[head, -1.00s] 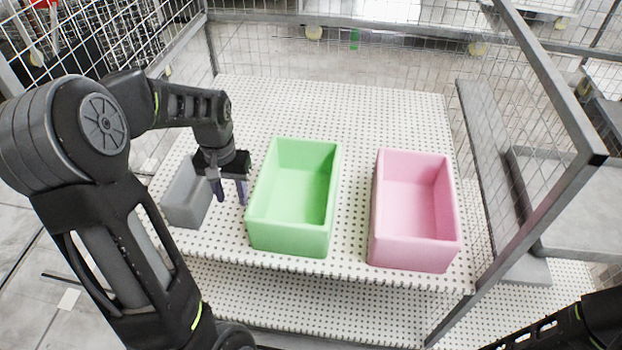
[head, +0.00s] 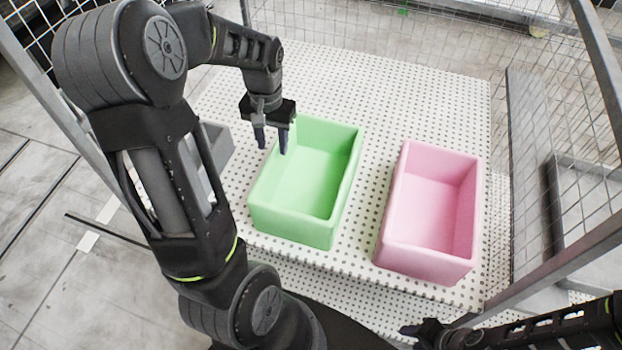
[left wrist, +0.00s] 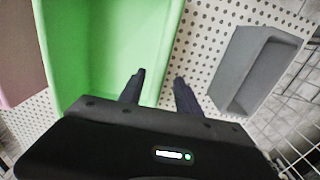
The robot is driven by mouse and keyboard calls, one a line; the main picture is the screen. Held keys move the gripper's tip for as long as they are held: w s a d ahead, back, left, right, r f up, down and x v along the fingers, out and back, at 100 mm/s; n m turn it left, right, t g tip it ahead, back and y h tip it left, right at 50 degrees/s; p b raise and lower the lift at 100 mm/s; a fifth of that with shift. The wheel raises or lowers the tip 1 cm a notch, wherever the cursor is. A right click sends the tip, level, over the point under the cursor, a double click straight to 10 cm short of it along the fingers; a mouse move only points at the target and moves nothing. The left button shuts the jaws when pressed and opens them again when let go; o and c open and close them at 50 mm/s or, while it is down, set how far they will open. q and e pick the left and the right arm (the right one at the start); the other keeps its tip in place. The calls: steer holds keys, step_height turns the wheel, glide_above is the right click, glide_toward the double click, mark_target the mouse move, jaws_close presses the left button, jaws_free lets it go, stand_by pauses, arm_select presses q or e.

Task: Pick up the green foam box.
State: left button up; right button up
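The green foam box (head: 295,228) stands upright on the perforated white table, open at the top and empty. It also shows in the left wrist view (left wrist: 100,50). My left gripper (head: 272,148) is open and empty, pointing down at the box's left wall. In the left wrist view its fingers (left wrist: 159,86) show one on the box side of that wall and one over the table. I cannot tell whether the fingertips reach below the rim. My right gripper (head: 425,332) is low at the bottom right, partly cut off, away from the box.
A pink foam box (head: 425,258) stands to the right of the green one with a gap between them. A grey box (left wrist: 255,65) stands close on the green box's other side. The table (head: 400,90) is clear behind them. Mesh fencing and a metal frame stand at the right.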

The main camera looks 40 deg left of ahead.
mark_target(275, 161)
arm_select(q)
steer(key=shift+f, duration=1)
step_height(275, 161, down, 5)
steer(key=shift+f+p, duration=0.15)
steer(key=shift+p, duration=0.5)
steer(key=shift+c, duration=0.2)
jaws_close()
